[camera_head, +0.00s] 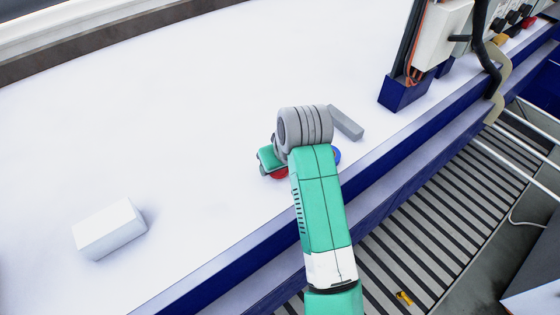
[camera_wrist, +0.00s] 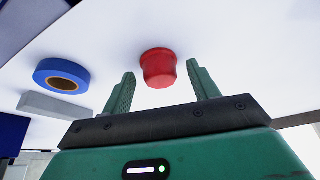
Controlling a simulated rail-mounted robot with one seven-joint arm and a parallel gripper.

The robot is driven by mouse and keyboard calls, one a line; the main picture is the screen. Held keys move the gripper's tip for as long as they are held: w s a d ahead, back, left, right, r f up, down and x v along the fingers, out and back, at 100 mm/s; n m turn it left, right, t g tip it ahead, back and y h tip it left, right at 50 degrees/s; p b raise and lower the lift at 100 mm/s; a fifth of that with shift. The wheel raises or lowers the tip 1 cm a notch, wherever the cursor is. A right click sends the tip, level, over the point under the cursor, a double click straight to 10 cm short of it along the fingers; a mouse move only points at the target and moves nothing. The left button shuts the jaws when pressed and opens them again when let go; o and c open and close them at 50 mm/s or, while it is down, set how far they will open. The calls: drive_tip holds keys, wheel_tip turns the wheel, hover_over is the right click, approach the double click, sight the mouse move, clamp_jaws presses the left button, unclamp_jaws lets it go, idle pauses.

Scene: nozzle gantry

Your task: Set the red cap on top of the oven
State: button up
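The red cap (camera_wrist: 158,66) stands on the white table top, just past the tips of my gripper (camera_wrist: 161,72) and roughly centred between them in the wrist view. My gripper is open, with a clear gap between each finger and the cap, and nothing is held. In the head view only a sliver of the red cap (camera_head: 279,174) shows beneath my gripper (camera_head: 268,160); my arm hides the rest. A plain white box (camera_head: 109,230) sits at the left of the table; I cannot tell whether it is the oven.
A blue tape roll (camera_wrist: 62,78) and a grey bar (camera_wrist: 60,105) lie beside the cap; the bar (camera_head: 346,122) also shows in the head view. A dark blue block with equipment (camera_head: 403,93) stands at the table's right edge. The table's middle and left are mostly clear.

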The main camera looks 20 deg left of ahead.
drive_tip(key=shift+r, duration=0.25)
drive_tip(key=s+d+r+m+t+y+b, duration=0.15)
drive_tip(key=r+t, duration=0.35)
drive_tip(key=r, duration=0.7)
drive_tip(key=s+d+r+m+t+y, duration=0.15)
drive_tip(key=r+t, duration=0.35)
drive_tip(key=r, duration=0.7)
drive_tip(key=s+d+r+m+t+h, duration=0.6)
drive_tip(key=s+d+r+t, duration=0.5)
drive_tip(key=s+d+r, duration=0.3)
drive_tip(key=shift+s+d+r+m+t+h, duration=0.2)
drive_tip(key=shift+s+r+m+t+h, duration=0.1)
drive_tip(key=shift+s+r+t, duration=0.15)
drive_tip(key=shift+f, duration=0.1)
